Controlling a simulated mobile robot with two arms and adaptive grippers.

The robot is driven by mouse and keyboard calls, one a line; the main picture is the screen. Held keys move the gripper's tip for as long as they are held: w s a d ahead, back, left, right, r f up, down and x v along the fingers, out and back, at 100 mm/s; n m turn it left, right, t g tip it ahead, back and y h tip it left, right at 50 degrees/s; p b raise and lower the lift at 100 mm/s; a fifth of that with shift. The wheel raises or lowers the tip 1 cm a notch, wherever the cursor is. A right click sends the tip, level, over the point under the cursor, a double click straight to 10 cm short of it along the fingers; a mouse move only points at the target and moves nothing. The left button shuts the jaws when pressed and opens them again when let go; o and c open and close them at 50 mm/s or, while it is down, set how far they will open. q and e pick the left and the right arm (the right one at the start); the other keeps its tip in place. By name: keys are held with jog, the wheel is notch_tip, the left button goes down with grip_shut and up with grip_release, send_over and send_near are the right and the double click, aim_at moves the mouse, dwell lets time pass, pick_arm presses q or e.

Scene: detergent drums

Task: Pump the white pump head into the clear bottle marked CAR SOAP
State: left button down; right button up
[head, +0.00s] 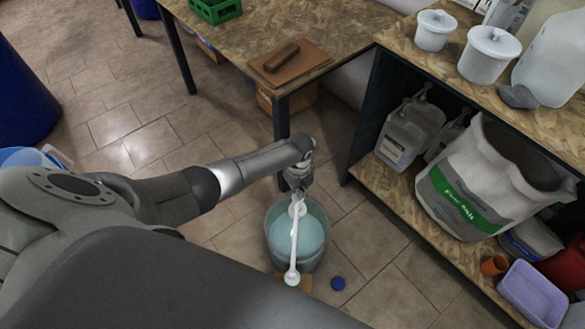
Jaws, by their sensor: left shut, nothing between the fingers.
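The white pump head (298,210) sits over the teal-topped drum (312,235) on the floor. Its long white spout (294,245) runs toward the bottom of the picture, past the drum's near rim. A small pale round shape (292,279) shows at the spout's end; I cannot tell whether it is the bottle's mouth, and no CAR SOAP marking is readable. My left gripper (298,194) is shut and empty, pointing down right at the pump head's top. I cannot tell whether it touches. My right gripper is out of view.
A blue cap (338,283) lies on the tiled floor right of the drum. A wooden table (345,30) stands behind. A shelf unit (398,187) at right holds clear jugs (408,135) and a large white sack (465,185). Floor left of the drum is clear.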

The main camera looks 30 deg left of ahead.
pick_arm(q)
jog(key=shift+r, duration=0.1)
notch_tip(320, 180, up, 6)
jog(key=p, duration=0.5)
jog(key=shift+p, duration=0.3)
